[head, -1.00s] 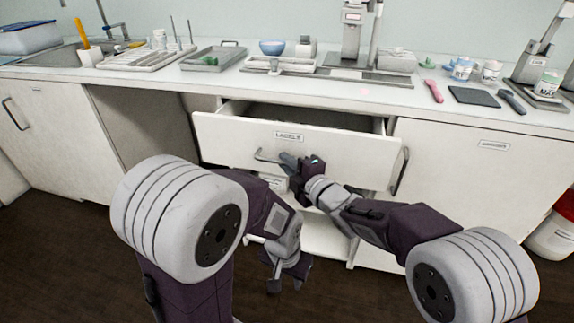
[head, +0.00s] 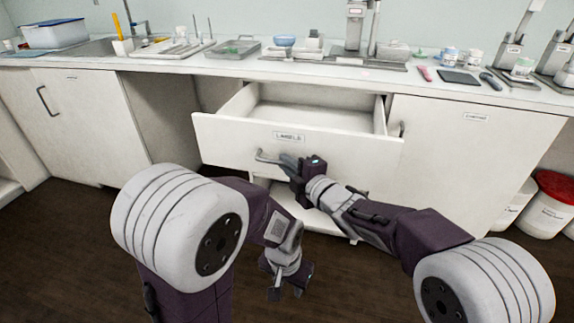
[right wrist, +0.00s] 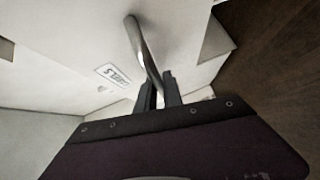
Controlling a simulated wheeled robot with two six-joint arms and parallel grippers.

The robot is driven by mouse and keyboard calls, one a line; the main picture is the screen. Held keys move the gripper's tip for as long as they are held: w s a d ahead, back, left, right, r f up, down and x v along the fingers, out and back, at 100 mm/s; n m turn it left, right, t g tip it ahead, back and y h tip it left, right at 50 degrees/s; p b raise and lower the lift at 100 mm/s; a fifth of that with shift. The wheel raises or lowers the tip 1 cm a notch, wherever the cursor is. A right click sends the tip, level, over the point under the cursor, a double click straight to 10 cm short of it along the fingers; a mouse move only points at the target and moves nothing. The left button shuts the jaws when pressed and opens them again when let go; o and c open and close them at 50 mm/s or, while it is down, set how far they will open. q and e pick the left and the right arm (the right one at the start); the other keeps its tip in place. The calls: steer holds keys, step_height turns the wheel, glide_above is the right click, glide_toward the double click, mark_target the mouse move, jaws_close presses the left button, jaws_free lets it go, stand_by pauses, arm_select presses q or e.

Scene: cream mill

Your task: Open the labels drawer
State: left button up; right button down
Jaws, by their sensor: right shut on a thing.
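The labels drawer (head: 226,141) is pulled well out from under the counter, and its white interior shows in the head view. Its front carries a label plate reading LABELS (head: 289,136), which also shows in the right wrist view (right wrist: 112,76). My right gripper (head: 296,164) is shut on the drawer's bar handle (head: 266,157). In the right wrist view the metal handle (right wrist: 143,48) runs between the two dark fingers (right wrist: 159,92). My left gripper (head: 287,290) hangs low in front of the cabinet, away from the drawer; its finger opening is unclear.
The counter (head: 200,66) above holds trays, a blue bowl (head: 285,42), scales and jars. A closed cabinet door (head: 470,150) stands right of the drawer, another (head: 85,120) at left. White tubs with a red lid (head: 558,187) stand on the floor at right.

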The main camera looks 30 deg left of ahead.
steer(key=c, duration=1.5)
jaws_free()
steer(key=p+v, duration=0.1)
steer(key=v, duration=0.8)
steer(key=shift+p, duration=0.4)
